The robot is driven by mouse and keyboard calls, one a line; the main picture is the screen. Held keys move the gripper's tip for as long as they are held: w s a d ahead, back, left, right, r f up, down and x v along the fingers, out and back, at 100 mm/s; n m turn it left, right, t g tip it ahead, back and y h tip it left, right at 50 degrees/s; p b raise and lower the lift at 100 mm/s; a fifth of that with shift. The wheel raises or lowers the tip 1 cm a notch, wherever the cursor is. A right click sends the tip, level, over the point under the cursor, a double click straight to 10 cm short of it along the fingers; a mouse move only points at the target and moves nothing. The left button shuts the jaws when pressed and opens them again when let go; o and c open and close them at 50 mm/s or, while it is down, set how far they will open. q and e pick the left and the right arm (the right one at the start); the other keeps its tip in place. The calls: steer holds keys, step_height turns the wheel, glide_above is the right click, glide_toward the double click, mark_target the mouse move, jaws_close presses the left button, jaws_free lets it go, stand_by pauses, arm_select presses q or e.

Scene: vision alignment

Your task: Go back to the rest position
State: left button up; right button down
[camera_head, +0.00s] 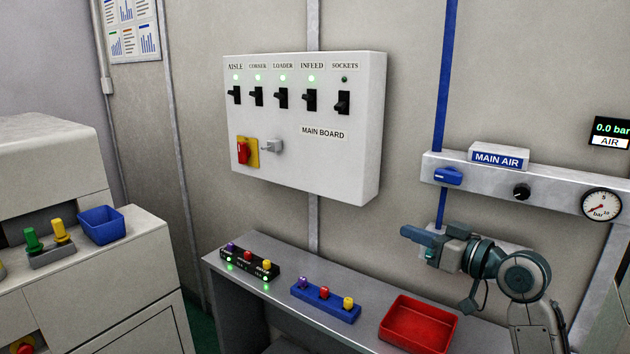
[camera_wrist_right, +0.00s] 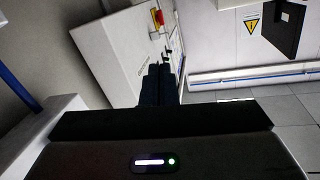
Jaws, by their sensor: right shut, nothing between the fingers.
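My right gripper (camera_head: 408,232) is in the right part of the head view, in front of the wall and above the bench. Its fingers are shut with nothing between them and point to the left. It is apart from the bench and from the main board. In the right wrist view the shut fingers (camera_wrist_right: 160,84) show in the middle, with the side of a white box beyond them. My left gripper is not in view.
The main board (camera_head: 310,150) with several black switches is on the wall. The bench (camera_head: 365,285) bears a black block (camera_head: 248,262), a blue block (camera_head: 325,300) and a red tray (camera_head: 440,338). The main air rail (camera_head: 540,192) runs close above my right arm. A white machine (camera_head: 120,270) stands left.

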steer(key=s+d+f+m+g+h, duration=0.1)
steer(key=s+f+g+h, duration=0.15)
steer(key=s+f, duration=0.7)
steer(key=s+d+f+m+g+h, duration=0.1)
steer(key=s+f+m+h, duration=0.2)
steer(key=f, duration=1.3)
steer(key=s+d+f+g+h, duration=0.2)
steer(key=s+f, duration=0.2)
steer(key=s, duration=0.4)
steer(key=s+d+f+m+g+h, duration=0.1)
steer(key=s+d+f+g+h, duration=0.15)
steer(key=s+f, duration=0.45)
steer(key=s+d+f+g+h, duration=0.1)
steer(key=s+f+h, duration=0.15)
steer(key=s, duration=0.75)
steer(key=d+f+g, duration=0.2)
steer(key=d+f, duration=0.1)
steer(key=f, duration=2.8)
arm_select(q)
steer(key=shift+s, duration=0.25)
arm_select(e)
steer(key=s+d+f+m, duration=0.1)
steer(key=s+f, duration=1.6)
steer(key=f, duration=0.1)
steer(key=shift+s+d, duration=0.2)
steer(key=shift+d, duration=0.05)
